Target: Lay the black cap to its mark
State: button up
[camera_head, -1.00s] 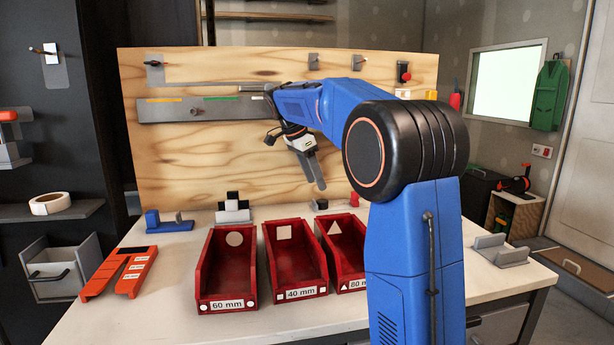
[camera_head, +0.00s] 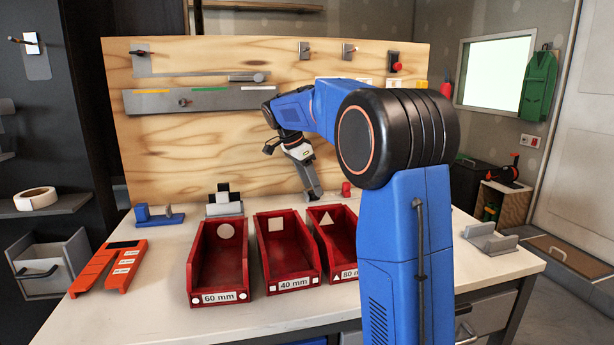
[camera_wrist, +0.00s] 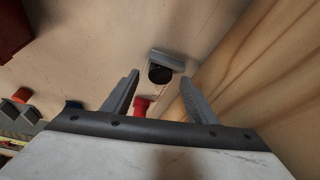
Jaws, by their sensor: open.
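The black cap (camera_wrist: 160,73) shows in the wrist view as a dark round piece at a small grey block (camera_wrist: 166,60) on the pale bench top. My gripper (camera_wrist: 160,78) is open. Its two fingers point toward the cap, which appears between and slightly beyond the fingertips. In the head view my gripper (camera_head: 313,195) is low over the bench behind the red bins, and it hides the cap there. I see no contact between fingers and cap. I cannot tell which mark belongs to the cap.
Three red bins (camera_head: 190,270) with shape labels stand in front of my gripper. A red cylinder (camera_head: 346,189) stands close to its right, also in the wrist view (camera_wrist: 142,106). The plywood board (camera_head: 200,150) rises close behind. An orange part (camera_head: 118,265) lies at left.

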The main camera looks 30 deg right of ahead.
jog(key=shift+x, duration=0.8)
jog(key=c, duration=1.1)
jog(key=o, duration=1.1)
jog(key=shift+r, duration=0.15)
jog(key=v, duration=1.7)
jog(key=shift+a, duration=0.15)
